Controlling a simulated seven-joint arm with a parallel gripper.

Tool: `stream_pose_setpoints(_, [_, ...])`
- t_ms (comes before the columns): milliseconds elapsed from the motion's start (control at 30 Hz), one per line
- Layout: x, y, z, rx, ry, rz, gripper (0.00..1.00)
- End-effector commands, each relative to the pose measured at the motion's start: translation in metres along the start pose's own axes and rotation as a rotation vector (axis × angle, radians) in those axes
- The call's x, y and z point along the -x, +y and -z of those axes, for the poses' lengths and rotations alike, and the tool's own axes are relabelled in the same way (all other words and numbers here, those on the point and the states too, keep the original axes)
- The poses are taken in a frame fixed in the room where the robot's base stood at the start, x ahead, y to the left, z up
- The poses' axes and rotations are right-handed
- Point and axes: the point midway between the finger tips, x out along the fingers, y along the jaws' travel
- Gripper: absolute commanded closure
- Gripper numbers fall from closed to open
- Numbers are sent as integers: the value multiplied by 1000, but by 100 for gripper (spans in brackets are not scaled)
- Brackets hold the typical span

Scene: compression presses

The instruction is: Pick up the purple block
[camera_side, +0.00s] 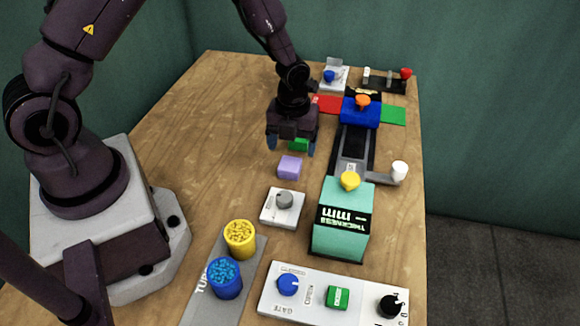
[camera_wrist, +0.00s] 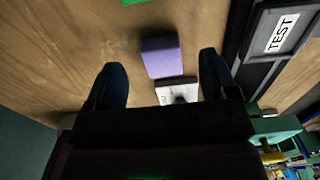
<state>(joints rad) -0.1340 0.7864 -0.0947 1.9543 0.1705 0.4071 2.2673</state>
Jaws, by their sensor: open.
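The purple block (camera_side: 289,167) lies on the wooden table, left of the press track. My gripper (camera_side: 292,146) is above the table just behind the block, fingers pointing down, open and empty. In the wrist view the purple block (camera_wrist: 161,56) shows ahead of and between the two blue fingertips (camera_wrist: 164,80), apart from both. A green block (camera_side: 298,144) shows between the fingers in the side view; in the wrist view a green piece (camera_wrist: 132,2) is at the top edge.
A white plate with a grey knob (camera_side: 284,200) stands just in front of the block. The press (camera_side: 342,220) and its track are to the right. Yellow (camera_side: 239,239) and blue (camera_side: 225,278) cylinders stand at front left. The table left of the block is clear.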

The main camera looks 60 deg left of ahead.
Motion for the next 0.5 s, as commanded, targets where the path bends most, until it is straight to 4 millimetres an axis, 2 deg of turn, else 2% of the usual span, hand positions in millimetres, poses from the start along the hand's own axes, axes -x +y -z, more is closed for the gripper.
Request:
stream_pose_setpoints(200, [-34, 0, 1, 0, 3, -2, 21])
stream_pose_setpoints(333, [-44, 0, 1, 0, 2, -2, 21])
stream_pose_setpoints(500, [-44, 0, 0, 1, 0, 0, 21])
